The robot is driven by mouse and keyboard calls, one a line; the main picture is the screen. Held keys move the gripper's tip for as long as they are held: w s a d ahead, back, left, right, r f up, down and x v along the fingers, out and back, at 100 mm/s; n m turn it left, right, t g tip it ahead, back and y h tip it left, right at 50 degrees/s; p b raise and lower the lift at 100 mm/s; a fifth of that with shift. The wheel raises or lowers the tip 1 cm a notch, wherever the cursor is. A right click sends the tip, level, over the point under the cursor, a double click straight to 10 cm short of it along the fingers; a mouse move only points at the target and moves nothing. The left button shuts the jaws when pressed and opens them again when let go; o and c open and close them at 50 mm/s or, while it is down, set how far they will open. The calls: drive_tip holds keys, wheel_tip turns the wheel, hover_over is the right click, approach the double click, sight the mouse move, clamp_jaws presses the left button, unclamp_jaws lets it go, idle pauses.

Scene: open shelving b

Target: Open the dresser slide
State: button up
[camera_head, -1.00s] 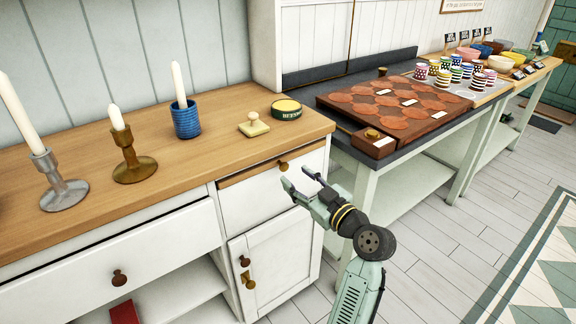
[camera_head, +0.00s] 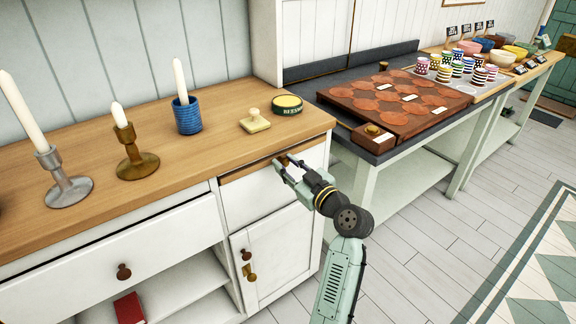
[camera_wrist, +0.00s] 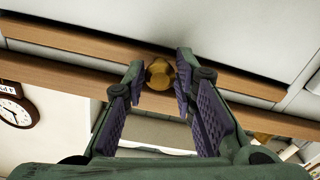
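The dresser (camera_head: 100,213) is white with a wooden top. Its slide (camera_head: 240,175) is a thin wooden strip under the top's right end, above a small white drawer, and looks closed. The slide's round knob (camera_head: 284,160) is partly hidden by my gripper (camera_head: 287,168). In the wrist view, the brass-coloured knob (camera_wrist: 159,74) sits between the tips of my open gripper (camera_wrist: 160,69), a finger on each side. A small gap shows on the right; I cannot tell whether the left finger touches.
Candlesticks, a blue candle holder (camera_head: 187,117), a wooden stamp (camera_head: 254,121) and a green tin (camera_head: 287,105) stand on the dresser top. A table with a brown game board (camera_head: 395,100) is close on the right. The floor (camera_head: 440,240) at right is clear.

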clamp_jaws()
drive_tip(key=shift+s+d, duration=0.1)
idle(0.4)
